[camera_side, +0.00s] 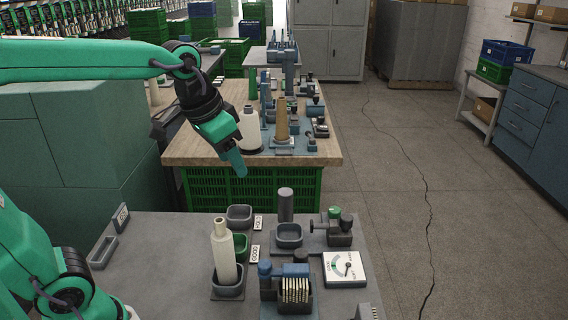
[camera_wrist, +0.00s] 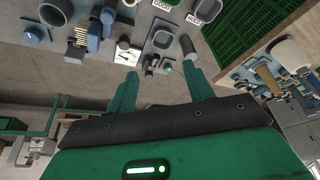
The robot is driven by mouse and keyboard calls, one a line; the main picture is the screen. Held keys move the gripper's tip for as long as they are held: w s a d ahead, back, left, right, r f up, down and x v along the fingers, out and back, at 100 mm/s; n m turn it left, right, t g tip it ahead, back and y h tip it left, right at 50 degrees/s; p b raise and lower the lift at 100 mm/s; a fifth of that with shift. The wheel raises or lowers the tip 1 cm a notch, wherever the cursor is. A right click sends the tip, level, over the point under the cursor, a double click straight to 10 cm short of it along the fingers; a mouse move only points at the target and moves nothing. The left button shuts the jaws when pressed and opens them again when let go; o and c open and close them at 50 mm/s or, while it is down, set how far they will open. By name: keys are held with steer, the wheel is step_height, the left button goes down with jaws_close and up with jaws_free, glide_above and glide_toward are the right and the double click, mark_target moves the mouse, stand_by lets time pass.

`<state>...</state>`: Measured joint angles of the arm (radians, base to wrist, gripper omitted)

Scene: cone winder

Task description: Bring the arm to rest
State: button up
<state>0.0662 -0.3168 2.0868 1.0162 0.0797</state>
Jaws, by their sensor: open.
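My gripper (camera_side: 237,166) hangs from the green and black arm in the side view, tilted down, above and behind the grey table (camera_side: 165,265) near the gap before the wooden bench. In the wrist view my gripper (camera_wrist: 162,72) shows its two green fingers spread apart with nothing between them. The fingers touch nothing that I can see.
The grey table holds a pale cone (camera_side: 223,255) in a tray, grey trays (camera_side: 289,236), a green tray (camera_side: 240,246) and a dial gauge (camera_side: 344,268). Behind are a wooden bench (camera_side: 200,149) with a cream cone (camera_side: 250,130) and a green crate (camera_side: 290,188). The right-hand floor is clear.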

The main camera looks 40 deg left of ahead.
steer(key=s+a+f+n+t, duration=0.1)
steer(key=s+f, duration=0.3)
steer(key=s, duration=0.6)
steer(key=shift+s+a+f+n+t, duration=0.3)
steer(key=shift+a, duration=0.3)
steer(key=o, duration=0.4)
